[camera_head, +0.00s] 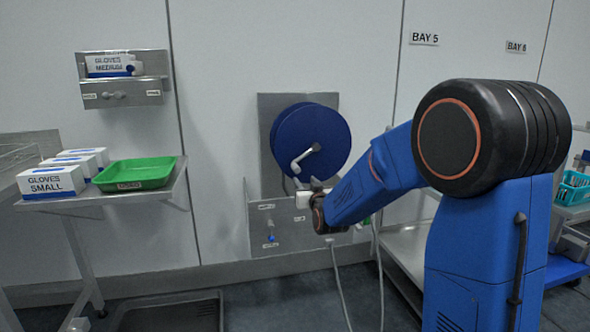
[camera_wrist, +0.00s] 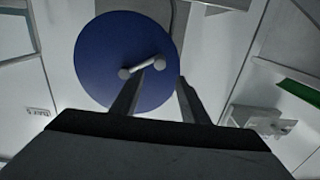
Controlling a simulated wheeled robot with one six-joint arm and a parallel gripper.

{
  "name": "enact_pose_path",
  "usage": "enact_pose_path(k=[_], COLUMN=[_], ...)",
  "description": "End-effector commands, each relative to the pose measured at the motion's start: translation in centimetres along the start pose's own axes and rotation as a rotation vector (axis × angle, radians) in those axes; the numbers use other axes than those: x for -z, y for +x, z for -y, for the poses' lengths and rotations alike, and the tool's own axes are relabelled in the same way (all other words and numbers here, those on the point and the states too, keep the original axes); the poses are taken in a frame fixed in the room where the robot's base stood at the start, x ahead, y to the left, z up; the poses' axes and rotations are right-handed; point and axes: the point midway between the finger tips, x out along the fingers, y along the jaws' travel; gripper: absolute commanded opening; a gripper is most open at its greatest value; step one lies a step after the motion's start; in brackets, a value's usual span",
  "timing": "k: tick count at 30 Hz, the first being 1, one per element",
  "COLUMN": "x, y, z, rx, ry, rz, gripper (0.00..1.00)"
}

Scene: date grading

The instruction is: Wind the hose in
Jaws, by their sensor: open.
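The hose reel is a round blue drum (camera_head: 309,138) on a grey metal wall plate, with a light crank handle (camera_head: 303,160) on its face. The drum also shows in the wrist view (camera_wrist: 105,50), with the crank (camera_wrist: 142,67) near its middle. A pale hose (camera_head: 340,285) hangs below the plate and runs down to the floor. My gripper's open fingers (camera_wrist: 157,97) point towards the drum in the wrist view, and nothing shows between them. The crank appears just beyond the fingertips; I cannot tell the gap. In the head view my arm hides part of the plate.
A lower panel (camera_head: 290,238) with small controls sits under the reel. At left, a metal table (camera_head: 150,195) carries a green tray (camera_head: 136,174) and glove boxes (camera_head: 52,181). A glove shelf (camera_head: 122,92) hangs above. A teal basket (camera_head: 574,188) stands at right.

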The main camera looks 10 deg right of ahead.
Motion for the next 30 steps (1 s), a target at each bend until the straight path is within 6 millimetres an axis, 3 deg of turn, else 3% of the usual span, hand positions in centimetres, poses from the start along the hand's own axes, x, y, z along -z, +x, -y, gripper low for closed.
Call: enact_pose_path(k=[21,30], x=[-0.1,0.0], y=[12.3,15.7], z=[0.0,0.0], rx=[0.0,0.0], ry=[0.0,0.0], rz=[0.001,0.001], gripper=[0.41,0.41])
